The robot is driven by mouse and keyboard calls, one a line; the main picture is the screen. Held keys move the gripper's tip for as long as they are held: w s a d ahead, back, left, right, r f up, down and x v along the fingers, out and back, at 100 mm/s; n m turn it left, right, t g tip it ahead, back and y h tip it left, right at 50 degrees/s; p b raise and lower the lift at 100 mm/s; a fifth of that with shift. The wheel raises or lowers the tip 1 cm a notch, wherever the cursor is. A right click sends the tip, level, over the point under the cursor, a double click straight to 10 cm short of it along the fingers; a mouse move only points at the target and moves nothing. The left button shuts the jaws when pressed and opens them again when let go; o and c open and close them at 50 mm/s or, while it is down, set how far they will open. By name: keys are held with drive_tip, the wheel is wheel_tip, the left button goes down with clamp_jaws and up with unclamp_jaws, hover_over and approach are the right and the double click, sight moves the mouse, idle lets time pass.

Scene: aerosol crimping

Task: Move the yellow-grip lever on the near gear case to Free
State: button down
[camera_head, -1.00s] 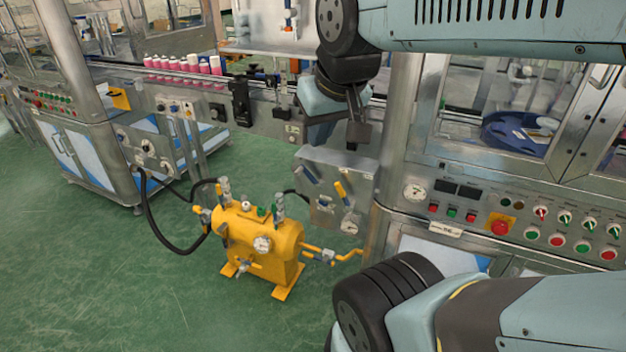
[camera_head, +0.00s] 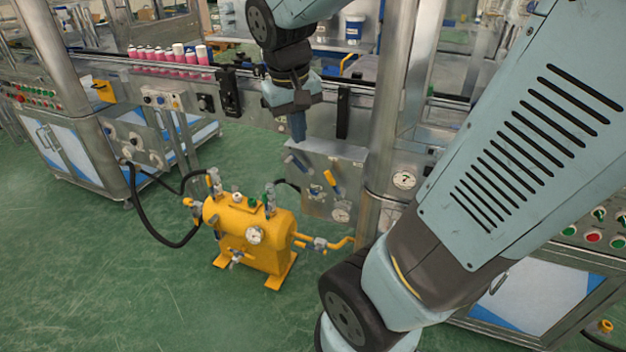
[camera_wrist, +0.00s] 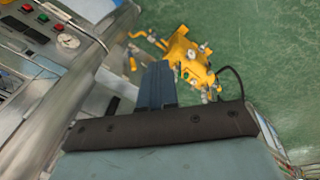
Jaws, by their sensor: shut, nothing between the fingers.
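The near gear case (camera_head: 348,160) is a grey metal box beside the steel post. Its yellow-grip lever (camera_head: 329,178) sits on the front face, tilted with its upper end to the left. A blue-grip lever (camera_head: 298,164) is on the same face, further left. My gripper (camera_head: 299,137) is shut and empty, pointing down above the case's left top edge. In the wrist view my blue fingers (camera_wrist: 158,72) point toward the yellow lever (camera_wrist: 133,63) and largely hide the case. I cannot read the lever's position marks.
A yellow tank (camera_head: 245,235) with gauges and valves stands on the green floor, with a black hose (camera_head: 150,225) at its left. A conveyor (camera_head: 160,62) with several pink cans runs behind. A steel post (camera_head: 385,160) stands close right of the case.

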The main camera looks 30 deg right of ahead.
drive_tip(key=w+d+f+g+h, duration=0.2)
drive_tip(key=w+f+h, duration=0.35)
drive_tip(key=f, duration=0.35)
drive_tip(key=w+d+f+n+g+h, duration=0.1)
drive_tip(key=w+d+f+g+h, duration=0.2)
drive_tip(key=w+f, duration=0.45)
drive_tip(key=w+d+f+g+h, duration=0.15)
drive_tip(key=w+f+h, duration=0.35)
drive_tip(key=f, duration=0.5)
drive_tip(key=n+t+h, duration=0.4)
drive_tip(key=h, duration=0.3)
approach(335, 183)
drive_tip(key=w+d+r, duration=0.2)
drive_tip(key=r, duration=0.1)
drive_tip(key=w+d+r, duration=0.1)
drive_tip(key=shift+d+r, duration=0.25)
drive_tip(key=shift+d, duration=0.15)
drive_tip(key=shift+a+r+m, duration=0.1)
drive_tip(key=shift+a+m, duration=0.05)
drive_tip(key=shift+m, duration=0.15)
